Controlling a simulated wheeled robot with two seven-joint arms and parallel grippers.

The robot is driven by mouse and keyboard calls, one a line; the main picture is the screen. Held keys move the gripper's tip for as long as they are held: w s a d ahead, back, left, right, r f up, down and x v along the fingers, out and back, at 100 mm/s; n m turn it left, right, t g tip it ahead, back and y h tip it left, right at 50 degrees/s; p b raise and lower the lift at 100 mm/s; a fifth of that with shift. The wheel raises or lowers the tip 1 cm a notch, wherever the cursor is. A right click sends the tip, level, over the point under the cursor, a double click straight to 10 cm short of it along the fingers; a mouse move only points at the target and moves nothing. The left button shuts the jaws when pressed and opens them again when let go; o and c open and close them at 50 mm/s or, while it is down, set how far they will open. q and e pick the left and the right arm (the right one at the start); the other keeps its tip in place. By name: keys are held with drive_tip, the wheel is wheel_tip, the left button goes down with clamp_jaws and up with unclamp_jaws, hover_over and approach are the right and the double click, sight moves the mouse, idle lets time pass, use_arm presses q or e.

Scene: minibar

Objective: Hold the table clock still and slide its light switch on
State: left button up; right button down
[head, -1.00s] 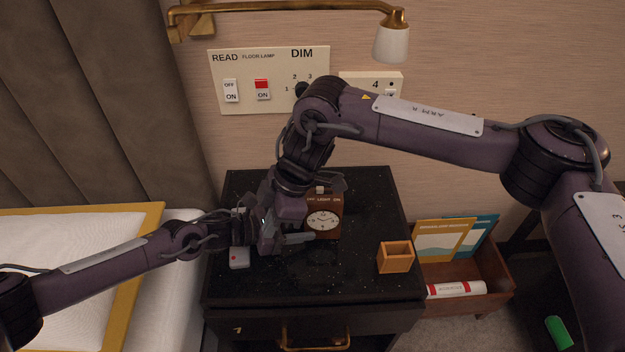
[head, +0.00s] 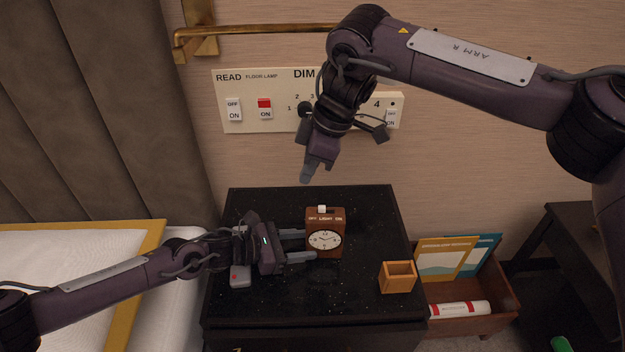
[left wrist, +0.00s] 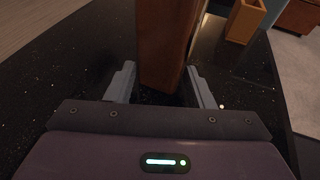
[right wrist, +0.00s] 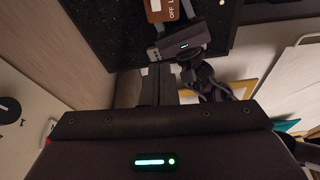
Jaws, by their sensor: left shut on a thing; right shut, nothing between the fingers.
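The table clock (head: 325,240) is a small brown wooden block with a round white dial. It stands upright on the black nightstand and is labelled OFF LIGHT ON. Its white light switch (head: 322,209) sticks up on top near the middle; which setting it is at I cannot tell. My left gripper (head: 306,245) is shut on the clock from the left, and the clock's brown side (left wrist: 165,45) stands between its fingers in the left wrist view. My right gripper (head: 306,178) is shut and empty, in the air above and left of the clock. The clock's top (right wrist: 172,10) shows in the right wrist view.
A small open wooden box (head: 397,278) stands right of the clock. A grey remote-like object (head: 240,277) lies by my left gripper. A wall panel with switches (head: 250,122) is behind my right arm. The nightstand top (head: 350,300) is clear in front.

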sight(322, 207)
drive_tip(key=f, duration=0.8)
drive_tip(key=shift+d, duration=0.3)
drive_tip(key=shift+d+f, duration=0.1)
drive_tip(key=shift+d, duration=0.15)
drive_tip(key=shift+d, duration=0.1)
drive_tip(key=shift+s+d, duration=0.2)
drive_tip(key=shift+d, duration=0.85)
drive_tip(key=shift+a, duration=0.5)
wheel_tip(322, 207, up, 10)
drive_tip(key=shift+f, duration=0.25)
